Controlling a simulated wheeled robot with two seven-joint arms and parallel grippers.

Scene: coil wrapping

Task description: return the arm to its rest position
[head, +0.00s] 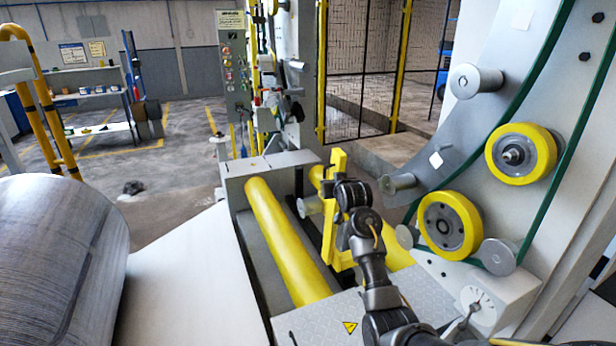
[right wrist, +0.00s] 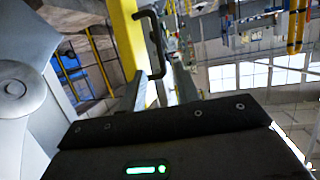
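My right arm (head: 372,262) comes in from the bottom of the head view and reaches up over the machine. Its wrist end (head: 350,193) overlaps a yellow upright bracket (head: 338,160) in the picture; I cannot tell whether they touch. In the right wrist view, a dark housing with a green light (right wrist: 150,168) fills the bottom. Beyond it stand a yellow post (right wrist: 127,45) and a black handle (right wrist: 156,40). My left arm and gripper are not in view.
A large grey coil (head: 60,265) lies at the left beside a pale flat surface (head: 185,285). Yellow rollers (head: 285,240) lie in front of the arm. The ring machine (head: 540,220) with yellow wheels (head: 450,225) stands close on the right. A control panel (head: 232,65) stands behind.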

